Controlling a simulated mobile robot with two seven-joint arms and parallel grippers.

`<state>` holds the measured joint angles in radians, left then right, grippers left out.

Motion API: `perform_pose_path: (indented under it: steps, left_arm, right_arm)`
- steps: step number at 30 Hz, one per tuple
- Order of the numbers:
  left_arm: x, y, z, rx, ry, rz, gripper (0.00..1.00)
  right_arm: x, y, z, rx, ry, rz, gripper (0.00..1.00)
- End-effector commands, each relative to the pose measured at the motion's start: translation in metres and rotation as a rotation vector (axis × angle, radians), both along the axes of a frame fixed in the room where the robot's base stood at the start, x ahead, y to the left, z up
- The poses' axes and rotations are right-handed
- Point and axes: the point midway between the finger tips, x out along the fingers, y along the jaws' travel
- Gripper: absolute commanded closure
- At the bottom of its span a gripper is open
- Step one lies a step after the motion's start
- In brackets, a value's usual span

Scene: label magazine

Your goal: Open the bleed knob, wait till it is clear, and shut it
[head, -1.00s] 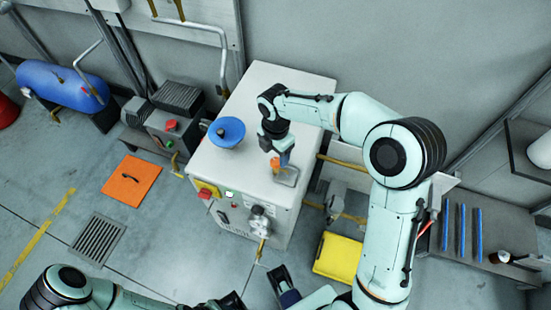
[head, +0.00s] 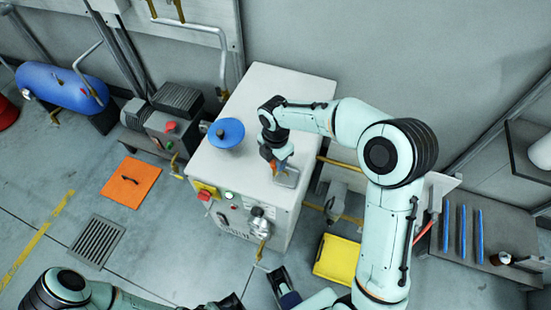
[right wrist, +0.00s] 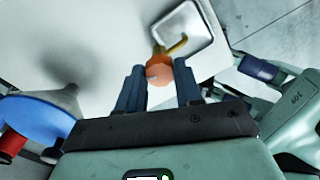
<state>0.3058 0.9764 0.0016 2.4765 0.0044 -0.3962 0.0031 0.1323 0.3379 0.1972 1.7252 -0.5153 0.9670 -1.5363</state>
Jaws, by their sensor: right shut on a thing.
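The bleed knob (right wrist: 158,72) is an orange round knob with a brass spout (right wrist: 176,46) beside it, on top of the pale cabinet (head: 250,110). My right gripper (right wrist: 160,80) is shut on the knob, its dark blue fingers on either side. In the head view the right gripper (head: 277,168) comes down onto the cabinet's front right corner and largely hides the knob. A small metal tray (right wrist: 188,28) lies under the spout; I cannot make out any flow or its clarity. My left arm (head: 65,290) is low at the picture's bottom; its gripper's opening is unclear.
A blue dish-shaped part (head: 226,133) stands on the cabinet's left side. A red knob on a yellow plate (head: 206,190) and a green lamp (head: 230,195) are on its front. A yellow bin (head: 337,259) stands on the floor to the right. A floor grate (head: 97,238) lies left.

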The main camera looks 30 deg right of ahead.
Motion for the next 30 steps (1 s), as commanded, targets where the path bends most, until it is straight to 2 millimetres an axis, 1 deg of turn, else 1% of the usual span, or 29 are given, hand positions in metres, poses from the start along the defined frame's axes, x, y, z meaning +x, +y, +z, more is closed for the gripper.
perform_pose_path:
  steps: [5,11,30]
  left_arm:
    - [-0.0004,0.0,0.0013,-0.001,0.002,-0.001,0.57]
    - [-0.0011,0.0,0.0037,-0.001,0.005,-0.001,0.57]
    - [-0.0033,0.0001,0.009,-0.002,0.015,-0.003,0.57]
  right_arm:
    - [0.0001,0.0003,0.0009,0.0,0.0,-0.046,0.95]
    - [0.0001,0.0003,0.0014,-0.001,0.0,-0.168,0.95]
    - [0.0004,0.0005,0.0015,0.0,-0.002,-0.76,0.95]
